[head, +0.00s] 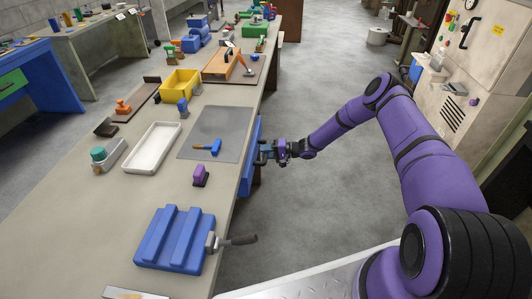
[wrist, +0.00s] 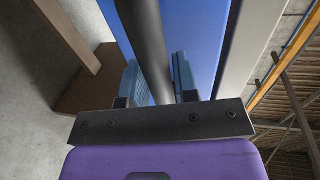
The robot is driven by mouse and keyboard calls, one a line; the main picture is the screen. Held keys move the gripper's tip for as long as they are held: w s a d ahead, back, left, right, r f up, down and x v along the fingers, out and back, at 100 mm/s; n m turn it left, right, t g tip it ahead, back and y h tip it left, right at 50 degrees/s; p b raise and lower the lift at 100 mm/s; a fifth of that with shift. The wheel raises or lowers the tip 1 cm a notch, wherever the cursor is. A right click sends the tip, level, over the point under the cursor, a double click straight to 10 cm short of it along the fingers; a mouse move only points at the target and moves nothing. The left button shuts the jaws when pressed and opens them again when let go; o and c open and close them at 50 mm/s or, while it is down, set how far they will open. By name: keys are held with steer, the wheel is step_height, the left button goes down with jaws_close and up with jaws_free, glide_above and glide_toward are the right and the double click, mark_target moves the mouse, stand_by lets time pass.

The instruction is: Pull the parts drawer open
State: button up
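The parts drawer (head: 247,178) has a blue front below the right edge of the long workbench. Its front fills the upper middle of the wrist view (wrist: 205,35). A thick dark bar handle (wrist: 148,40) crosses in front of it. My gripper (head: 265,152) is at the drawer front in the head view. In the wrist view its two blue-padded fingers (wrist: 157,80) lie one on each side of the handle, close against it, and look shut on it. In the head view the handle is mostly hidden by my gripper. The drawer looks about flush with the bench edge.
On the bench (head: 75,215) are a grey mat (head: 228,125) with a small blue-ended tool, a white tray (head: 152,147), a yellow bin (head: 180,84) and a blue ridged block (head: 175,240). The floor (head: 310,185) right of the drawer is clear.

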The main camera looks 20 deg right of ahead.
jaws_close()
steer(key=shift+d, duration=0.1)
steer(key=f+v, duration=0.2)
steer(key=v, duration=0.9)
steer(key=d+f+v, duration=0.1)
steer(key=f+v, duration=0.1)
steer(key=v, duration=0.9)
steer(key=shift+s+f, duration=0.4)
steer(key=shift+d, duration=0.1)
steer(key=shift+o, duration=2.3)
jaws_free()
steer(key=shift+d, duration=0.1)
steer(key=v, duration=1)
steer(key=shift+s+d, duration=0.15)
steer(key=shift+d, duration=0.05)
